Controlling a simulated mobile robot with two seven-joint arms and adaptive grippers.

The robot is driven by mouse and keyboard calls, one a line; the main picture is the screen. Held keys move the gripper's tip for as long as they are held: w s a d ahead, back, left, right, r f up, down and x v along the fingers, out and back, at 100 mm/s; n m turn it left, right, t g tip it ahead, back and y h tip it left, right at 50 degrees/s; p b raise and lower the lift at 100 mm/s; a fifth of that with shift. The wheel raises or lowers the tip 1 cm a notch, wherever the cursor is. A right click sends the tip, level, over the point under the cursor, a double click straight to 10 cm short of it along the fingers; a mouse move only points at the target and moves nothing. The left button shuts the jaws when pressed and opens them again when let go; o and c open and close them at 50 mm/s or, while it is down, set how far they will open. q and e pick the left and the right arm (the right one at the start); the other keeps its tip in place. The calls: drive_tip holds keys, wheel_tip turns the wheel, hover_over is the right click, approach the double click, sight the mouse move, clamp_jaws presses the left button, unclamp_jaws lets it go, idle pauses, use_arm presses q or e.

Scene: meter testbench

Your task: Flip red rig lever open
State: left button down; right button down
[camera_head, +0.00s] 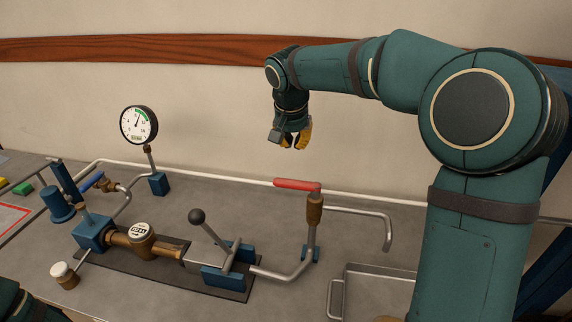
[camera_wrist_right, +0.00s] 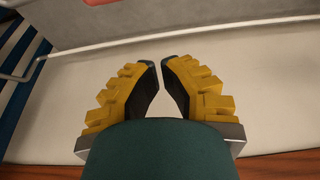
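The red rig lever (camera_head: 297,184) lies nearly level on top of a brass valve (camera_head: 315,210), its handle pointing left. A red edge, probably this lever (camera_wrist_right: 103,2), shows at the top of the right wrist view. My right gripper (camera_head: 296,143) points down, above and behind the lever near the wall, apart from it. In the right wrist view its yellow fingers (camera_wrist_right: 159,66) have a narrow gap between the tips, with nothing held. My left gripper is not in view; only a dark teal part shows at the lower left.
A black-knobbed lever (camera_head: 197,217) stands on the clamp left of the red lever. A gauge (camera_head: 139,125), a brass meter (camera_head: 142,238) and a blue-handled valve (camera_head: 93,182) are farther left. A pipe outlet (camera_head: 388,232) hangs over a metal tray (camera_head: 350,268) at right.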

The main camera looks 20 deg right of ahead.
sight(297, 188)
drive_tip(key=shift+s, duration=0.15)
drive_tip(key=x, duration=1)
drive_tip(key=s+a, duration=0.1)
drive_tip(key=s+a+b, duration=0.1)
drive_tip(key=shift+s+a+r, duration=0.2)
drive_tip(key=shift+s+r, duration=0.1)
drive_tip(key=shift+s, duration=0.1)
